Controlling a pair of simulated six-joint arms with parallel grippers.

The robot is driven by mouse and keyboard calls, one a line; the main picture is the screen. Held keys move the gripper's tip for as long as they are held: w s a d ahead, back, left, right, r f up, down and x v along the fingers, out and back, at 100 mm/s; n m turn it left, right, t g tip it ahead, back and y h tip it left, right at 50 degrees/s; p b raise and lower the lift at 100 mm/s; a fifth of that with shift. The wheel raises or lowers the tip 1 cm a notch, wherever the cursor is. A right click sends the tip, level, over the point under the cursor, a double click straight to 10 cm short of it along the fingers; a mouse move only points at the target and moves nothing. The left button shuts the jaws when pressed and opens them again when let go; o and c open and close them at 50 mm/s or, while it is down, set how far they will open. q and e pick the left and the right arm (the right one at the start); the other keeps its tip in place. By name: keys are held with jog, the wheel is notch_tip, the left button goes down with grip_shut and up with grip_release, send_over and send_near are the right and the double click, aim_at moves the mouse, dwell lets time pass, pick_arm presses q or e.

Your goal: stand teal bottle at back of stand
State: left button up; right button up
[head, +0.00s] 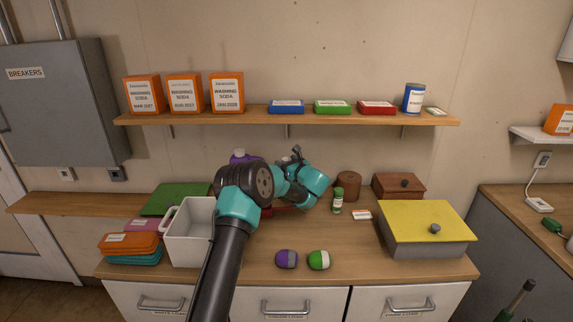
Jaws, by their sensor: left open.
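My left arm reaches up over the middle of the counter. My left gripper (296,154) is at its far end, in front of the wall below the shelf; its jaws are small here and open. I cannot make out a teal bottle; my arm's teal links cover part of the counter's back. A purple bottle with a pale cap (240,157) shows partly behind the arm. A small green bottle with a white label (338,201) stands upright right of the gripper. A dark red thing (285,210), mostly hidden by the arm, may be the stand. My right gripper is out of view.
A grey-white bin (190,240) stands left of the arm. A purple item (287,259) and a green-white item (319,260) lie near the front edge. A yellow-lidded box (428,228) fills the right. A shelf (290,118) with boxes hangs above.

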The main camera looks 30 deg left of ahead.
pick_arm(q)
jog(key=v, duration=1.1)
jog(key=shift+d, duration=0.4)
jog(key=shift+s, duration=0.1)
